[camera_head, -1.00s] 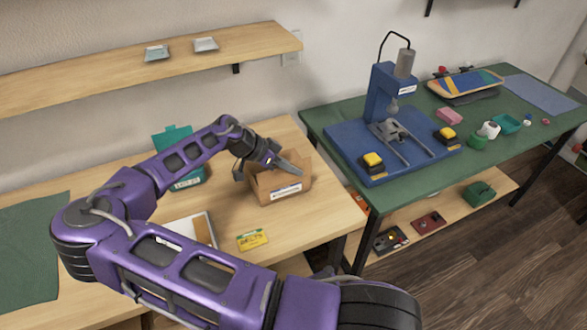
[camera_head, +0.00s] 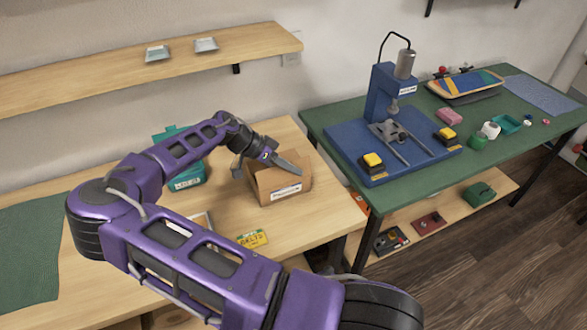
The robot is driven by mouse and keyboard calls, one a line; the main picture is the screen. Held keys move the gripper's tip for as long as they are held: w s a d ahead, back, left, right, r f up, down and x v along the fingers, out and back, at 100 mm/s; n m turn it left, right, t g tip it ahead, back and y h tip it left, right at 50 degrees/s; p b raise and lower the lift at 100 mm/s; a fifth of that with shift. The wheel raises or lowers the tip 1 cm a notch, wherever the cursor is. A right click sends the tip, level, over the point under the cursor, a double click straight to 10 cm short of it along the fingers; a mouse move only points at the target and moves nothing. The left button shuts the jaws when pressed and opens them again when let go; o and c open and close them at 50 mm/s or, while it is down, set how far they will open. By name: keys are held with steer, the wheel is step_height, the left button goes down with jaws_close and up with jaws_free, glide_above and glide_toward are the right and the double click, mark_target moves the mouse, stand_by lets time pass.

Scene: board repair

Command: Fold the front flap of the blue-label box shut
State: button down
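The brown cardboard box (camera_head: 293,198) stands on the wooden table, with a pale label (camera_head: 286,191) on its front side. Its colour is too small to judge. My gripper (camera_head: 265,169) is at the top of the box, with its fingers spread apart, one at the left edge and one over the top right. A cardboard panel, seemingly the front flap (camera_head: 272,180), stands up above the label just below the fingers. My gripper partly hides the box's top, so I cannot tell whether the fingers touch the flap.
A teal box (camera_head: 188,180) with a raised lid stands left of the cardboard box, partly behind my arm. A yellow card (camera_head: 252,239) lies in front. A green bench (camera_head: 420,184) with a blue press (camera_head: 381,95) stands to the right. A wall shelf (camera_head: 100,75) runs behind.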

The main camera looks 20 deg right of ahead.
steer(key=n+g+b, duration=0.1)
steer(key=w+f+g+b, duration=0.1)
steer(key=g, duration=0.1)
steer(key=shift+w+n, duration=0.15)
steer(key=shift+n, duration=0.25)
steer(key=shift+w+f+n+g+h+b, duration=0.2)
steer(key=shift+n+g+h+b, duration=0.35)
steer(key=shift+g+b, duration=0.5)
steer(key=c, duration=1.1)
jaws_free()
steer(key=shift+o, duration=0.2)
steer(key=shift+r, duration=0.1)
steer(key=v, duration=1)
steer(key=shift+w+b, duration=0.3)
steer(key=shift+b, duration=0.1)
steer(key=shift+v, duration=0.8)
